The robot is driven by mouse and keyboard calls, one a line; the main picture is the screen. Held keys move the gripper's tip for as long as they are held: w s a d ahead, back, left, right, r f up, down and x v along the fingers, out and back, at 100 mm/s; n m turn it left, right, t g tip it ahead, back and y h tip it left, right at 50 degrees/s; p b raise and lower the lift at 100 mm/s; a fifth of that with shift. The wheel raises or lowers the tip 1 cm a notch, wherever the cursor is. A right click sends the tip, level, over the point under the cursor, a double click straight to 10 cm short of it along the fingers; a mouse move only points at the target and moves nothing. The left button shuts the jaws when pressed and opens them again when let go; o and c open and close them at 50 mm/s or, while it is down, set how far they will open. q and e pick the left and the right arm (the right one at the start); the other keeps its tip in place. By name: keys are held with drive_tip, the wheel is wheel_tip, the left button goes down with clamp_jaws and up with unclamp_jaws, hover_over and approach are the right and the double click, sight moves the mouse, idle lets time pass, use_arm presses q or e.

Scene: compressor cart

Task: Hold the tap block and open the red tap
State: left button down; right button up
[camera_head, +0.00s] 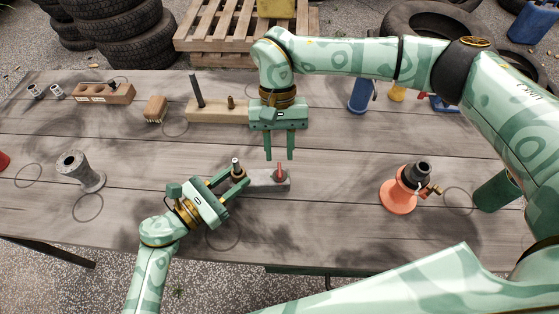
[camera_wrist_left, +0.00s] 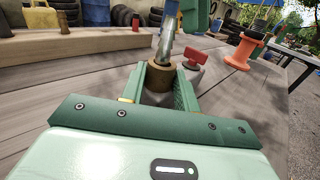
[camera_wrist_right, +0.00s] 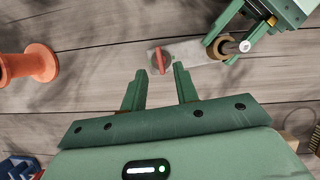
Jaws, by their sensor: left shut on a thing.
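The tap block (camera_head: 262,184) is a small grey block lying on the wooden table. It has a brass collar with a metal stem (camera_head: 236,165) at its left end and a red tap (camera_head: 280,171) at its right end. My left gripper (camera_head: 240,175) is shut on the brass collar; the left wrist view shows the collar (camera_wrist_left: 158,85) between its fingers. My right gripper (camera_head: 280,157) is open and empty, pointing down just above the red tap. In the right wrist view the red lever (camera_wrist_right: 159,61) lies just ahead of and between the fingertips, apart from them.
A wooden block with a dark rod (camera_head: 215,110) lies behind the tap block. An orange spool-shaped stand (camera_head: 399,197) is to the right, a grey flanged pipe (camera_head: 82,172) to the left. A brush (camera_head: 155,109) and a brick (camera_head: 104,94) lie at the back. The table around the tap block is clear.

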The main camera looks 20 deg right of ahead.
sight(280, 169)
drive_tip(key=x, duration=0.4)
clamp_jaws()
